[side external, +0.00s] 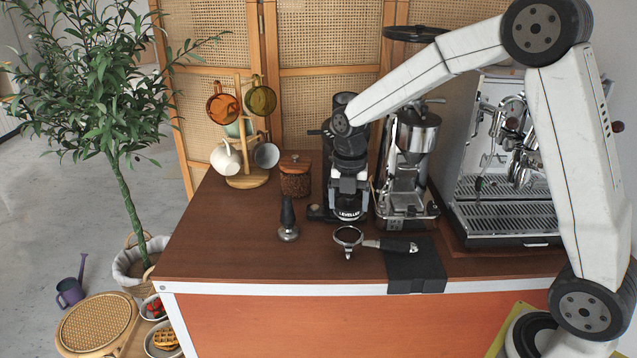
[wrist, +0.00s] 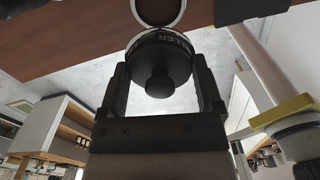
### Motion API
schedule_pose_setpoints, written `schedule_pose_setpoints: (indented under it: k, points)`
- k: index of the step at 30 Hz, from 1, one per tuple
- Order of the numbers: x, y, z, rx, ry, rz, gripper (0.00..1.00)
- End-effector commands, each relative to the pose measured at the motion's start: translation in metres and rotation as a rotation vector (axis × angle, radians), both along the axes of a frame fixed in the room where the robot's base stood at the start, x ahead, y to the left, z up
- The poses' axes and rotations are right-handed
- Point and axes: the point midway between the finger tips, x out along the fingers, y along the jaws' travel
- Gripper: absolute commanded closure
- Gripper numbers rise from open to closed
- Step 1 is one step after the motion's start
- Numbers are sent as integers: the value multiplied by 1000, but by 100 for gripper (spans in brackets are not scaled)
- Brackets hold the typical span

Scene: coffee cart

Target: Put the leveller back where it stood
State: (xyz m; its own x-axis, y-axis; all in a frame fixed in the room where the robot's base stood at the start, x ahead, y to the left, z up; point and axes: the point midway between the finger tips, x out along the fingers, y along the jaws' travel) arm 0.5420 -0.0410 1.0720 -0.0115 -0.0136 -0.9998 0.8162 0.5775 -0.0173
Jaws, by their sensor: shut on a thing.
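The leveller (side external: 349,214) is a dark round puck with white lettering round its side. My gripper (side external: 349,198) points down and is shut on it. In the wrist view the leveller (wrist: 160,56) sits between the two fingers of my gripper (wrist: 160,88), with its knob facing the camera. It is behind the portafilter (side external: 348,236) and close to it in the side view. I cannot tell whether its underside touches the counter or hangs just above it.
The portafilter handle rests on a black mat (side external: 415,277) at the counter's front edge. A tamper (side external: 288,222) stands to the left. The grinder (side external: 407,165) and espresso machine (side external: 507,215) stand right. A mug tree (side external: 246,181) and lidded jar (side external: 295,181) stand behind. The front-left counter is clear.

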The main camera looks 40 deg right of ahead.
Motion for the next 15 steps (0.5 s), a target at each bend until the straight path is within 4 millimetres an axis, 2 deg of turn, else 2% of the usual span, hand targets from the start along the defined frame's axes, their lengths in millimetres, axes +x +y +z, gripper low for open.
schedule_pose_setpoints:
  k: [9,15]
  points:
    - [-42,52,0,7,-10,-22,87]
    - [-65,73,-1,12,-14,-38,87]
